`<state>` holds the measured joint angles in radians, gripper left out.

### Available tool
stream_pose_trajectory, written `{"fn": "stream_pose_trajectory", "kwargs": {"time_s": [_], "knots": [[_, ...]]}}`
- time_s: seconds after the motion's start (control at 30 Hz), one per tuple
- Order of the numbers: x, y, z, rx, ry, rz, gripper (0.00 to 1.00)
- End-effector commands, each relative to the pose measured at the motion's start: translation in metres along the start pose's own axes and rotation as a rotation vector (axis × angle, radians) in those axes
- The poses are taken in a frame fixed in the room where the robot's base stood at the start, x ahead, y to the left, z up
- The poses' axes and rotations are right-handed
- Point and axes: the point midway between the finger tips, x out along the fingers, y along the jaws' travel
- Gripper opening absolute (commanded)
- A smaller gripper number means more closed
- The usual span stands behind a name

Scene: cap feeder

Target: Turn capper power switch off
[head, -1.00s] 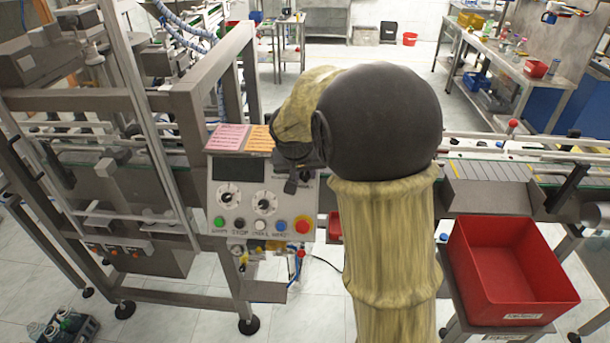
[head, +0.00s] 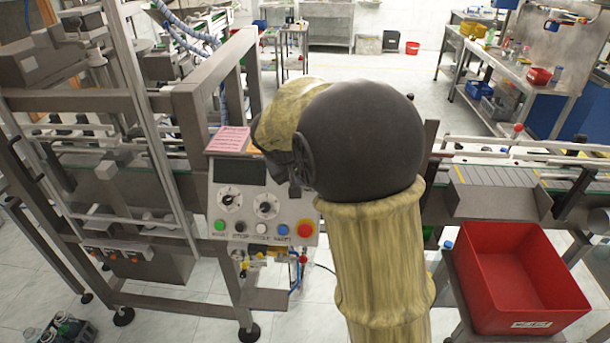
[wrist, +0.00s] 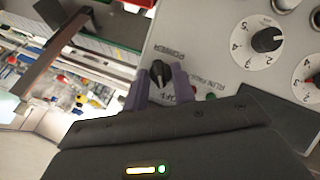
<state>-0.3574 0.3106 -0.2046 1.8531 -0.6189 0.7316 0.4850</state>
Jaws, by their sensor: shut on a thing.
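The capper's power switch is a black rotary knob (wrist: 160,73) on the grey control panel (wrist: 205,42), beside a POWER label, in the wrist view. My gripper (wrist: 160,82) has its two purple fingers on either side of this knob and is shut on it. In the head view the control panel (head: 222,212) stands left of my arm, with dials, a dark screen and a row of buttons. My arm hides the knob and the fingers there.
A red emergency button (head: 305,229) sits at the panel's lower right corner. Two numbered dials (head: 230,199) are close by. A red bin (head: 515,278) stands right of my arm. The conveyor (head: 492,175) runs behind it.

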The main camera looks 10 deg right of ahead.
Motion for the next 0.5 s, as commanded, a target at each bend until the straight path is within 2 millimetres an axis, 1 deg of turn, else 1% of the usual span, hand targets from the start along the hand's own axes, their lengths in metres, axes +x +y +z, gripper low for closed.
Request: {"fn": "stream_pose_trajectory", "kwargs": {"time_s": [0.03, 0.07, 0.1, 0.37, 0.5], "knots": [[0.0001, -0.0001, 0.0002, -0.001, -0.001, 0.0, 0.03], [0.0001, -0.0001, 0.0002, -0.001, -0.001, 0.0, 0.28], [0.0001, -0.0001, 0.0002, 0.0, -0.001, 0.0, 0.33], [-0.0002, -0.0001, 0.0002, 0.0, -0.001, -0.001, 0.33], [-0.0066, -0.0004, -0.0003, 0.001, 0.002, -0.002, 0.33]]}}
